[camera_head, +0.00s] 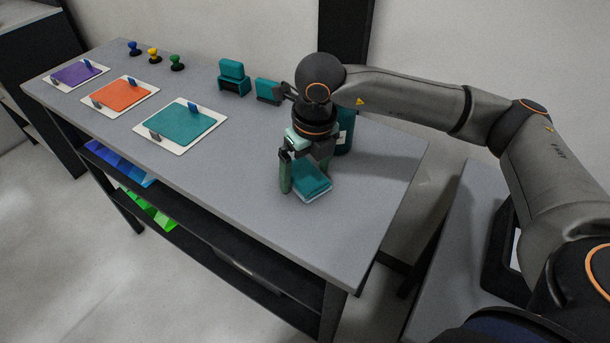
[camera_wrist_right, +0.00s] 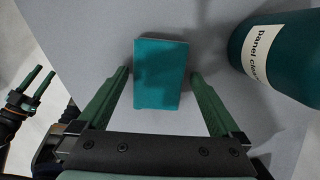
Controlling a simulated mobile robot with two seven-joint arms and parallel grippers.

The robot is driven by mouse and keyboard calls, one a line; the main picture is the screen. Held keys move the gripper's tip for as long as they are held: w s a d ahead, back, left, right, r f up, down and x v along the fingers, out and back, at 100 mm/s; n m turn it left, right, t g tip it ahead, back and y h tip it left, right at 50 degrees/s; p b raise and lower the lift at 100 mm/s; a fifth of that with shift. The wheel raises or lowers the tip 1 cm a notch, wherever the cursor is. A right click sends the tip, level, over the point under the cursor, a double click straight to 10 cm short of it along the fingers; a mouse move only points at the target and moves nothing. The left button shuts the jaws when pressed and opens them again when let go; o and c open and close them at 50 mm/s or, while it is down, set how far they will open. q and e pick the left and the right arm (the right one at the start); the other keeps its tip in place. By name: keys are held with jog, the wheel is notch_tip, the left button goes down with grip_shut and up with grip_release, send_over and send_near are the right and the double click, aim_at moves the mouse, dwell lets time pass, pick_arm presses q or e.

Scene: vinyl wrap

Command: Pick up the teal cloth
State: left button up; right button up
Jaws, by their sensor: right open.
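The teal cloth (camera_head: 314,186) lies as a small folded rectangular pad on the grey table, near its right end. My right gripper (camera_head: 305,176) points down over it and hides part of it in the head view. In the right wrist view the cloth (camera_wrist_right: 162,88) shows between the two green fingers of my right gripper (camera_wrist_right: 160,74), one on each side. The fingers are apart, with a gap to the cloth on both sides. My left gripper (camera_wrist_right: 45,70) shows only at the left edge of the right wrist view, its fingers apart, away from the table.
A teal bottle (camera_wrist_right: 282,58) stands close right of the cloth. Teal blocks (camera_head: 232,78) stand at the table's back. White boards with purple, orange and teal panels (camera_head: 181,127) lie leftward, with small knobs (camera_head: 154,55) behind. The table surface (camera_head: 235,155) left of the cloth is clear.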

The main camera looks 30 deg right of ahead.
aim_at(303, 171)
jog(key=c, duration=1.3)
jog(key=shift+r, duration=0.45)
notch_tip(303, 171, up, 2)
jog(key=shift+r, duration=0.15)
jog(key=s+a+r, duration=0.5)
jog(key=a+r, duration=0.1)
jog(key=a, duration=0.1)
jog(key=s+a+r+b, duration=0.1)
jog(key=s+a+r, duration=0.2)
jog(key=a+r, duration=0.1)
jog(key=shift+s, duration=0.35)
jog(key=o, duration=0.8)
jog(key=c, duration=0.5)
jog(key=shift+f, duration=0.1)
